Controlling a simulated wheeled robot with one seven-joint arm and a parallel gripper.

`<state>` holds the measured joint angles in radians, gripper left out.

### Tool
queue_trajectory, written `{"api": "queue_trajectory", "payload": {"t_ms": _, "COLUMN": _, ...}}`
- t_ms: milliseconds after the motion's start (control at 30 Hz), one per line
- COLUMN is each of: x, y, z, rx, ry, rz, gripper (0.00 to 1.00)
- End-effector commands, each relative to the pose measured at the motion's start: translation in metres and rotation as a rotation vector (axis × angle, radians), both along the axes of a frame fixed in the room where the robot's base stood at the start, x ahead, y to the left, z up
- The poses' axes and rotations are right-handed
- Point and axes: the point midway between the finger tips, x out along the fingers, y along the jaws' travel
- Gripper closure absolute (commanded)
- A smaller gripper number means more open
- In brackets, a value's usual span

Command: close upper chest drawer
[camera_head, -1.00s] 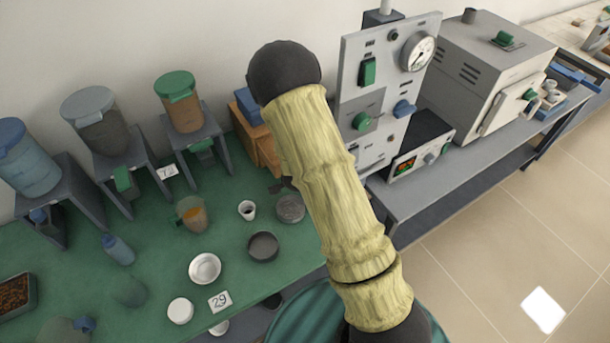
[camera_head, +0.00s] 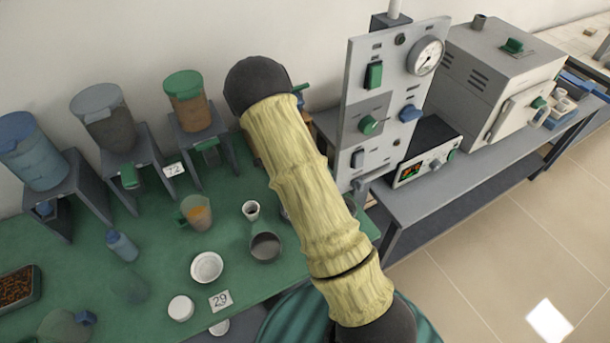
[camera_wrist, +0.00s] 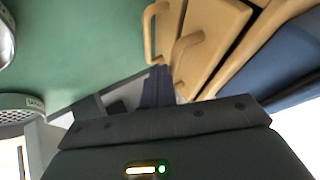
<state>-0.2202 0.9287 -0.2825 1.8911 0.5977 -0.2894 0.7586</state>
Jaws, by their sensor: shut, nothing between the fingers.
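The light wooden chest (camera_wrist: 215,35) shows at the top of the wrist view, with two curved wooden drawer handles. One handle (camera_wrist: 150,32) is on the left. The other handle (camera_wrist: 186,44), nearer the chest's top side, seems to belong to the upper drawer. How far that drawer stands out is hard to tell. My gripper (camera_wrist: 158,85) is shut and empty, its dark fingertips close by the lower end of the handles; whether they touch is unclear. In the head view my arm hides nearly all of the chest and my gripper.
A blue object (camera_wrist: 285,60) lies against the chest's top. The green table (camera_head: 150,235) carries a mug (camera_head: 195,212), a small cup (camera_head: 251,209), a dark bowl (camera_head: 265,246) and a white dish (camera_head: 207,266). A grey instrument panel (camera_head: 385,100) stands right of my arm.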

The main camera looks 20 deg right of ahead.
Motion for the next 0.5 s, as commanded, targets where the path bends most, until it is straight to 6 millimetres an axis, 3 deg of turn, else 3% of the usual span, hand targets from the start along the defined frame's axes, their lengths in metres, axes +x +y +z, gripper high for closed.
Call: {"api": "queue_trajectory", "payload": {"t_ms": 500, "x": 0.0049, "y": -0.0044, "z": 0.0015, "rx": -0.004, "ry": -0.01, "rz": -0.007, "gripper": 1.0}}
